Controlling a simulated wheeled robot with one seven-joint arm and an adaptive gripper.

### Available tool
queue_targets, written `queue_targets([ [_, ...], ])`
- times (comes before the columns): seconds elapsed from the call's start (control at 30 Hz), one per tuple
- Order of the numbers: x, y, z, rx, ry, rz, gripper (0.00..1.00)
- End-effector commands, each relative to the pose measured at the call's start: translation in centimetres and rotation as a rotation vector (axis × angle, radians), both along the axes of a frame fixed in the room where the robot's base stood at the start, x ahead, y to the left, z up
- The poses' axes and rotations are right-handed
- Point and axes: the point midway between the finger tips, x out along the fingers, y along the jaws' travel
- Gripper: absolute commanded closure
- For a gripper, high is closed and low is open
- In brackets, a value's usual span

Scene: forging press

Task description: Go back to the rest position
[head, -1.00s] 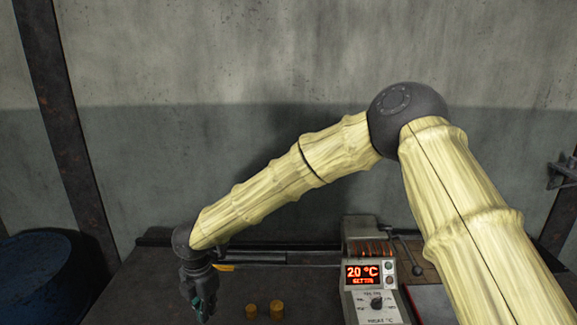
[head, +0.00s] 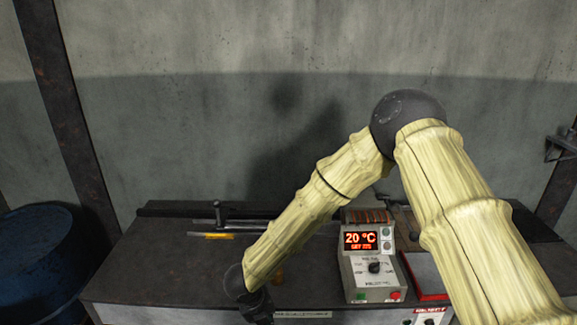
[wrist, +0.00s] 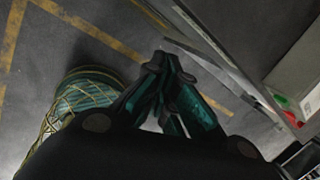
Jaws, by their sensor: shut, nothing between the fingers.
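My gripper (wrist: 168,95) is shut and empty in the wrist view, its dark green fingers drawn together above a grey floor. In the head view the dark wrist end of my arm (head: 258,304) hangs low at the bottom edge, by the front of the bench (head: 150,265). The fingertips are cut off there. My pale yellow arm bends down to the left from a dark elbow joint.
A controller box (head: 372,268) reading 20 °C stands right of my wrist. A yellow-marked tool (head: 218,236) lies at the back. A small brass-coloured piece (head: 278,276) is mostly hidden by my arm. A blue drum (head: 38,262) stands left. The wrist view shows yellow floor lines (wrist: 85,25).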

Motion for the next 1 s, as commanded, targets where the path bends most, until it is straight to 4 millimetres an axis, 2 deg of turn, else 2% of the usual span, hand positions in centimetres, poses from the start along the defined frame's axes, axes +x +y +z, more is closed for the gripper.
queue_targets([
  [0.03,-0.7,-2.0,-2.8,-0.039,0.01,0.11,1.0],
  [0.1,-1.5,-4.4,-5.5,-0.093,0.022,0.28,1.0],
  [0.37,-6.1,-12.9,-14.2,-0.261,0.114,0.922,1.0],
  [0.5,-9.9,-16.7,-18.1,-0.319,0.182,1.272,1.0],
  [0.67,-15.0,-20.7,-21.9,-0.353,0.26,1.677,1.0],
  [0.8,-20.4,-23.9,-24.4,-0.345,0.316,2.029,1.0],
  [1.0,-27.8,-27.3,-26.1,-0.284,0.344,2.468,1.0],
])
